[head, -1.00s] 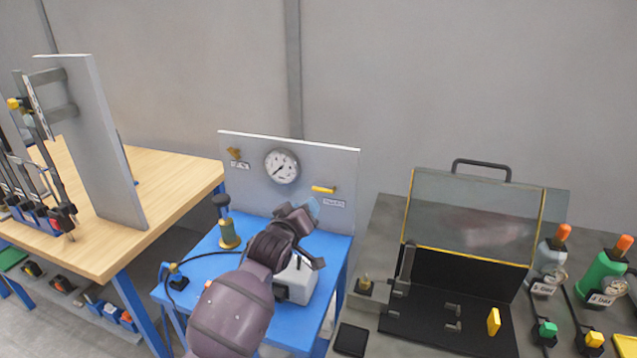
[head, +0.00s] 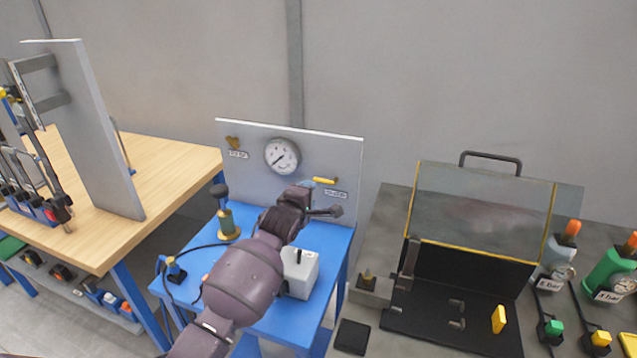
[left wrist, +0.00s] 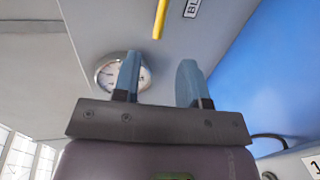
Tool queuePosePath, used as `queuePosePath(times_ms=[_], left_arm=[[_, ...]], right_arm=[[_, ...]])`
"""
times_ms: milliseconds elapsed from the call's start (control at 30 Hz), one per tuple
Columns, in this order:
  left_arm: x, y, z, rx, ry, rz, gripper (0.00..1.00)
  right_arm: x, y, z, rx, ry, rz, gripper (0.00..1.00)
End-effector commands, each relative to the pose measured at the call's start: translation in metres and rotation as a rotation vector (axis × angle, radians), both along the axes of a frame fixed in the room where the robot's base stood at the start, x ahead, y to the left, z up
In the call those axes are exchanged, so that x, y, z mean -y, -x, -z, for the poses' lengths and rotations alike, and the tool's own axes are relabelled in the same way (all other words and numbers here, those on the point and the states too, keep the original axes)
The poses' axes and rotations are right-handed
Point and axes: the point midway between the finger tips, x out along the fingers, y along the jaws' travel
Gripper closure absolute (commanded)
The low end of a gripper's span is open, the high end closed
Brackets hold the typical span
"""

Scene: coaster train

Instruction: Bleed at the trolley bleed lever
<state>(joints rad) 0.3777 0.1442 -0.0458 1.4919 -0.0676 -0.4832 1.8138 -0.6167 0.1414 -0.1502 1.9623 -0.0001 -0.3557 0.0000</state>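The bleed lever is a yellow handle (head: 323,180), lying about level on the grey panel (head: 345,160) of the blue trolley, above a label. It also shows at the top of the left wrist view (left wrist: 160,18), ahead of and between the fingertips, beside a label starting "BL" (left wrist: 192,8). My left gripper (head: 308,187) is just below and left of the lever. Its two blue fingers (left wrist: 158,78) are apart with nothing between them. I see no contact with the lever. A round gauge (head: 282,156) is left of the lever. My right gripper is not in view.
A brass valve (head: 233,143) is at the panel's left. A white box with a black stick (head: 301,275) and a green-brass pump-like device (head: 228,225) stand on the blue trolley top (head: 265,328). A clear-lidded black case (head: 455,325) sits on the grey bench at right.

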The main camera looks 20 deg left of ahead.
Motion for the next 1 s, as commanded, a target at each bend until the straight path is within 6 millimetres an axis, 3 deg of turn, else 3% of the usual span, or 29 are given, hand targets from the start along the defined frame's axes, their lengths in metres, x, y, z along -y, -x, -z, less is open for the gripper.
queuePosePath(times_ms=[600,1000], left_arm=[[0.002,-0.069,0.014,-0.001,-0.002,-0.001,0.61],[0.002,-0.085,0.017,0.0,-0.002,0.0,0.61]], right_arm=[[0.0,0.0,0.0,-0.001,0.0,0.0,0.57],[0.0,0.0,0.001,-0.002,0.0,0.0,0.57]])
